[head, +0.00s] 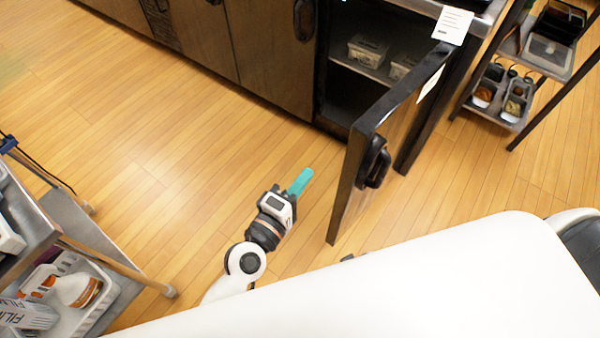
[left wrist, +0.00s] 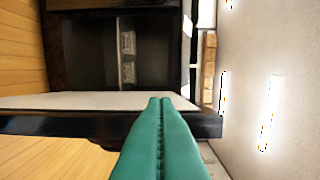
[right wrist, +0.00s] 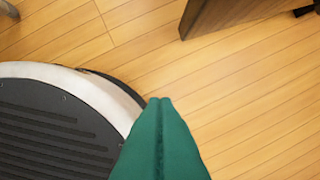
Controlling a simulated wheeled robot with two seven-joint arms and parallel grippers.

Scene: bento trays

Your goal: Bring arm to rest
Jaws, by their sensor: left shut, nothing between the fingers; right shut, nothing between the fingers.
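My left gripper (head: 301,181) has teal fingers and shows in the middle of the head view, in front of the cabinet and left of its open door. Its fingers (left wrist: 160,100) are shut and empty in the left wrist view, pointing toward the open door and the dark cabinet inside. My right gripper (right wrist: 160,102) is shut and empty in the right wrist view, above the wooden floor. It is not seen in the head view.
The cabinet door (head: 352,190) stands open, jutting into the room. White containers (head: 368,50) sit on the shelf inside. A cart (head: 60,215) with items stands at the lower left, and a rack (head: 560,75) with food containers at the upper right. Open floor (head: 170,130) lies between.

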